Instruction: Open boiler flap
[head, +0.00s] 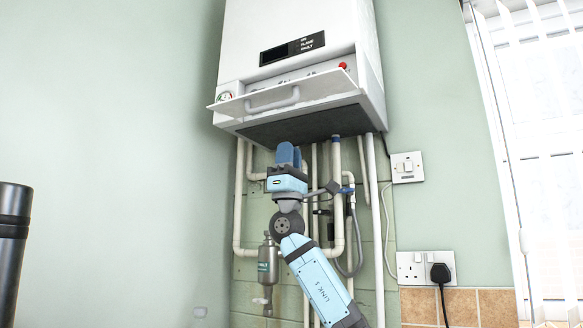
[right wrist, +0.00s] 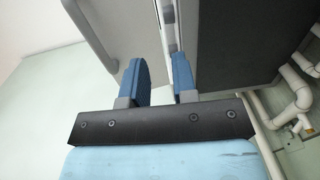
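The white boiler (head: 300,25) hangs on the wall in the head view. Its flap (head: 300,92), with a grey bar handle (head: 273,100), is tilted outward at the boiler's lower front, and a gauge and red knob show behind it. My right gripper (head: 288,147) is below the flap, pointing up near the boiler's dark underside. In the right wrist view its two blue fingers (right wrist: 158,82) are apart with nothing clearly held between them. The flap (right wrist: 125,20) is to the left there and the dark underside (right wrist: 235,45) to the right. My left gripper is not in view.
Several cream pipes (head: 239,195) run down the wall under the boiler, behind my right arm. A switch (head: 407,167) and a socket with a black plug (head: 440,272) are on the right. The wall to the left is bare.

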